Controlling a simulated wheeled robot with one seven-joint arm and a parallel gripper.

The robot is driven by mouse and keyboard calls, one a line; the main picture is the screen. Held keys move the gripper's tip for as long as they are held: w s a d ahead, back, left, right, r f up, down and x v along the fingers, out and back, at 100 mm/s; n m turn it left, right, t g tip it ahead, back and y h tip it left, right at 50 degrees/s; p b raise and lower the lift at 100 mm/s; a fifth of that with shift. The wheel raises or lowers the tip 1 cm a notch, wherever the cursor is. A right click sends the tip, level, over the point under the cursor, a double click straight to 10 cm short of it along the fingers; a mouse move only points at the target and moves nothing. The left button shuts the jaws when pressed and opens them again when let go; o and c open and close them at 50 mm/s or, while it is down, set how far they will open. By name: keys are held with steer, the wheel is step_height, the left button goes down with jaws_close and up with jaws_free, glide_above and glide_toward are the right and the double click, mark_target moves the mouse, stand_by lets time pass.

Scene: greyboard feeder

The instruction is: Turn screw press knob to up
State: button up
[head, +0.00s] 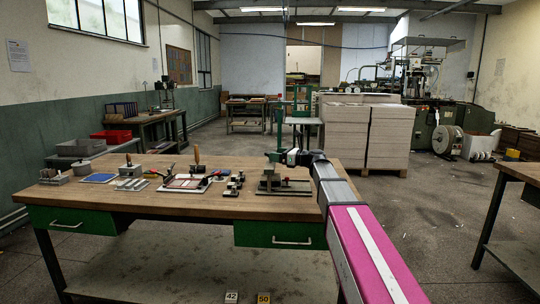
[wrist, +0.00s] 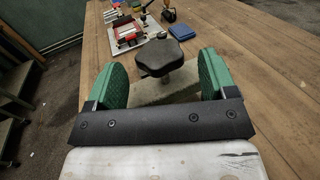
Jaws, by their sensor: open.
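The screw press knob (wrist: 160,55) is black and lobed and shows in the middle of the wrist view, on a short stem above the pale press body (wrist: 165,90). My gripper (wrist: 163,66) is open, with one green finger to the left of the knob and one to the right. Gaps show between the knob and both fingers. In the head view the screw press (head: 270,183) stands near the right end of the workbench (head: 225,206). My gripper (head: 277,157) is at its top there and hides the knob.
Left of the press on the bench are small black parts (head: 233,185), a framed board with red edges (head: 185,183), a blue pad (head: 98,178) and metal blocks (head: 131,184). Bare wood lies along the bench front. Stacked greyboard (head: 340,130) stands behind.

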steer(key=shift+x, duration=1.85)
steer(key=c, duration=0.9)
steer(key=shift+c, duration=0.2)
steer(key=shift+g, duration=0.3)
steer(key=n+g, duration=0.2)
steer(key=g, duration=0.1)
steer(key=n+g+y, duration=0.1)
steer(key=n+g, duration=0.1)
steer(key=g, duration=0.1)
steer(key=shift+w+n, duration=0.2)
steer(key=shift+n, duration=0.1)
steer(key=shift+s+n+g+h, duration=0.1)
steer(key=shift+n+g+h, duration=0.15)
steer(key=shift+n+g, duration=1.25)
steer(key=shift+s+n+g+h, duration=0.2)
steer(key=shift+n+g, duration=0.6)
steer(key=shift+g, duration=1.4)
steer(key=shift+w, duration=0.1)
